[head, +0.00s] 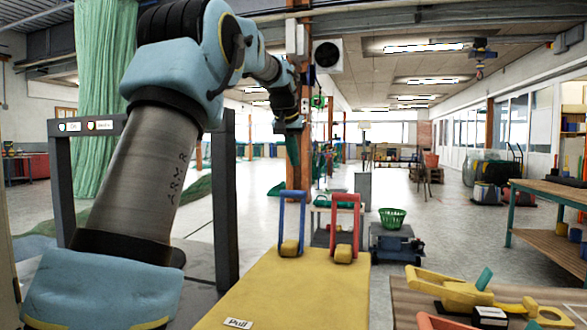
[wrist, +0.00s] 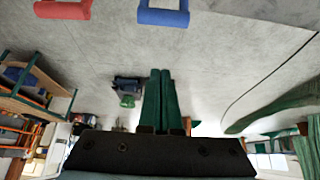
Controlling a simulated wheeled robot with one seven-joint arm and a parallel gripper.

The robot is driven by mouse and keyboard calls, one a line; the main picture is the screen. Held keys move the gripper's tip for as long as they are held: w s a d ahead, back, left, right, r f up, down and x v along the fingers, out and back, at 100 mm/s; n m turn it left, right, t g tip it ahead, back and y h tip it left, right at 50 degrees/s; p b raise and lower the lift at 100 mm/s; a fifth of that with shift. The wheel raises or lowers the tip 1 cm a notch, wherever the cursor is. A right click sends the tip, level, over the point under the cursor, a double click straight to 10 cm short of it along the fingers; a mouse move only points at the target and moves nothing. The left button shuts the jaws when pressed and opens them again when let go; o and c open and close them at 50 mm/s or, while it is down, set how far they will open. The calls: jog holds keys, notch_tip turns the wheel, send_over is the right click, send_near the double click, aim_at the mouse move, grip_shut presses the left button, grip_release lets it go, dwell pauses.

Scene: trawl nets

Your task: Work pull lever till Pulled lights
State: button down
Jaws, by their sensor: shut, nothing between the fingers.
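Two upright U-shaped levers stand at the far end of a yellow panel (head: 275,292): a blue lever (head: 292,194) on the left and a red lever (head: 345,197) on the right, each on yellow bosses. A "Pull" label (head: 237,323) lies at the panel's near edge; which lever it belongs to is unclear. My gripper (head: 294,163) is shut and empty, its green fingers pointing down above the blue lever in the picture, apart from it. In the wrist view, the shut fingers (wrist: 160,74) are apart from the red handle (wrist: 64,9) and blue handle (wrist: 164,15).
A green basket (head: 392,217) sits on a dark cart behind the panel. A workbench (head: 550,192) stands right. A yellow tool (head: 455,292) lies on the near-right table.

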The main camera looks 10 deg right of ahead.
notch_tip(320, 180, down, 8)
jog(key=shift+w+f, duration=0.15)
jog(key=shift+w, duration=0.05)
dwell(0.4)
jog(key=shift+b, duration=0.3)
jog(key=shift+s+a+b, duration=0.1)
jog(key=shift+s+b, duration=0.05)
jog(key=shift+b, duration=0.2)
jog(key=shift+s+t, duration=0.2)
jog(key=shift+t, duration=0.1)
jog(key=shift+a+b, duration=0.1)
jog(key=shift+b, duration=0.25)
